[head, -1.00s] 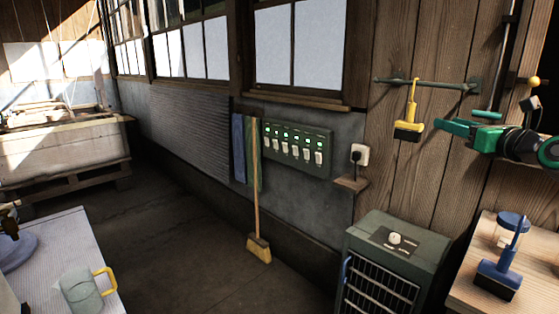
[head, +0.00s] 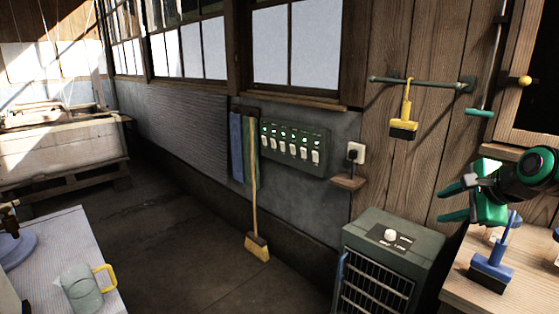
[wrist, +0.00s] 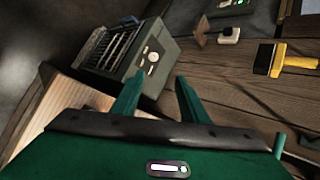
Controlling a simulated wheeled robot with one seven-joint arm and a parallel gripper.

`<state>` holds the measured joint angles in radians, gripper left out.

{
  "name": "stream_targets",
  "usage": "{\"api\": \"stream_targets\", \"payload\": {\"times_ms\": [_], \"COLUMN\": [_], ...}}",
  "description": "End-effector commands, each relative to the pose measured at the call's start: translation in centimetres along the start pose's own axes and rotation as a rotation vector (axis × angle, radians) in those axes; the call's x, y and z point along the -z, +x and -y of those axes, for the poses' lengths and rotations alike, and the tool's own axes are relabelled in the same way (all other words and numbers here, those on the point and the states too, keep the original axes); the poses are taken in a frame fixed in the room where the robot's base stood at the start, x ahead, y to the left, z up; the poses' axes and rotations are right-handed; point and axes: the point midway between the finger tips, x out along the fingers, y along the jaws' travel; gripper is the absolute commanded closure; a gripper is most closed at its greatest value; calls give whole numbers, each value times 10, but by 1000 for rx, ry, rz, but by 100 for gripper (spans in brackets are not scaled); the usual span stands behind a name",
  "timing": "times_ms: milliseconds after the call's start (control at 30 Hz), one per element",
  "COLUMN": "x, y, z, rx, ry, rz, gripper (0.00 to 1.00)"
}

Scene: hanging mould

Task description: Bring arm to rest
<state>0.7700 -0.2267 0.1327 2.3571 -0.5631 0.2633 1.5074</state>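My gripper (head: 447,204) is at the right of the head view, above the wooden bench (head: 455,286). Its two green fingers point left and stand apart. In the wrist view my gripper (wrist: 157,90) also shows a clear gap between its fingers, with nothing held. The fingers there point toward a grey-green heater cabinet (wrist: 135,55), with the bench edge at lower left. My arm is folded in at the right edge of the head view.
A yellow-handled brush (head: 405,118) hangs from a wall rail (head: 425,83). A blue-handled brush (head: 492,267) stands on the bench just below my gripper. The heater cabinet (head: 392,250) stands left of the bench. A jug (head: 82,288) sits on the left table.

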Motion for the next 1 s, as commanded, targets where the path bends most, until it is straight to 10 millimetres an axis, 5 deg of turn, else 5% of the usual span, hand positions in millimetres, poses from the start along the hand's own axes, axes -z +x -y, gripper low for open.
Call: {"api": "stream_targets", "payload": {"times_ms": [267,600,800,1000], "x": [28,48,50,52], "y": [-40,-115,-142,-149], "z": [-104,-223,-260,-267], "rx": [-332,-715,-815,-834], "ry": [-513,-988,-1115,-1141], "rz": [-82,114,251,284], "gripper": [60,60,60,60]}}
